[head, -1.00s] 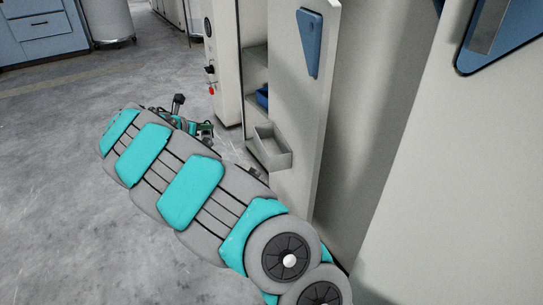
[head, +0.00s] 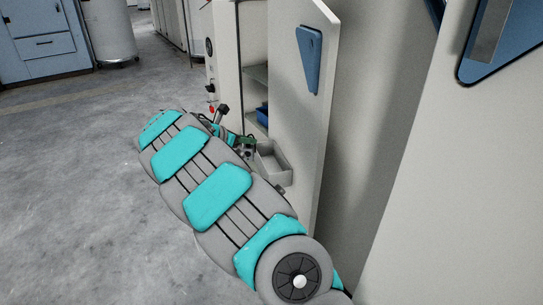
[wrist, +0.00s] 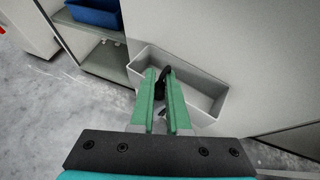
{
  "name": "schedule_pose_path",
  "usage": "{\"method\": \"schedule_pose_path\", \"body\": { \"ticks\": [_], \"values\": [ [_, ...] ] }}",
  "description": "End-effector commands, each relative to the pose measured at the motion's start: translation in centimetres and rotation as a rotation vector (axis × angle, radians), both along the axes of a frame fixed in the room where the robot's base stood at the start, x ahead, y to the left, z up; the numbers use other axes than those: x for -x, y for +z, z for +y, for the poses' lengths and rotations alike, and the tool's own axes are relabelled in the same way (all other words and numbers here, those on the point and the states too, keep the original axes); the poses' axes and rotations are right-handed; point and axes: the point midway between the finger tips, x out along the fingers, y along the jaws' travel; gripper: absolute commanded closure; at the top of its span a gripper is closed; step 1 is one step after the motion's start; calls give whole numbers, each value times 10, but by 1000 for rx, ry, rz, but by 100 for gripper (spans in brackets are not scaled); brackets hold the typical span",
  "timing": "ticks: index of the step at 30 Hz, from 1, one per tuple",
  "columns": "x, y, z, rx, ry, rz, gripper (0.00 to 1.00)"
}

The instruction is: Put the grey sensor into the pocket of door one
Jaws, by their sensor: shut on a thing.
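My gripper (wrist: 162,90) is shut, with a small thing between its green fingers. Only a dark, curved part of the held sensor (wrist: 165,76) shows at the fingertips; the rest is hidden by the fingers. The pocket of the door (wrist: 210,93) is an open grey tray on the door's inner face, just beyond and to the right of the fingertips. The fingertips overlap its left part in the wrist view; I cannot tell their height above its rim. In the head view the pocket (head: 274,166) is partly behind my arm, with my gripper (head: 243,142) at its left.
The open door (head: 300,120) carries a blue triangular plate (head: 310,58). Left of it is a cabinet with shelves and a blue bin (wrist: 96,13). A large pale panel (head: 450,200) fills the right. Open concrete floor (head: 70,190) lies left of my arm.

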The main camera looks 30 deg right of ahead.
Motion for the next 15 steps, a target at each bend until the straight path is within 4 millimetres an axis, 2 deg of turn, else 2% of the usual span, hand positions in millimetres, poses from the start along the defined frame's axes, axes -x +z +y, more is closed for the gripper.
{"method": "schedule_pose_path", "body": {
  "ticks": [1,3,10,11,12,15],
  "values": [
    [4,0,-14,1,-3,-1,100],
    [9,0,-30,1,-4,-1,100],
    [22,0,-76,1,-4,-1,100],
    [23,0,-81,1,-4,-1,100],
    [22,-11,-77,2,0,3,100],
    [21,-24,-77,1,0,2,100]
  ]
}}
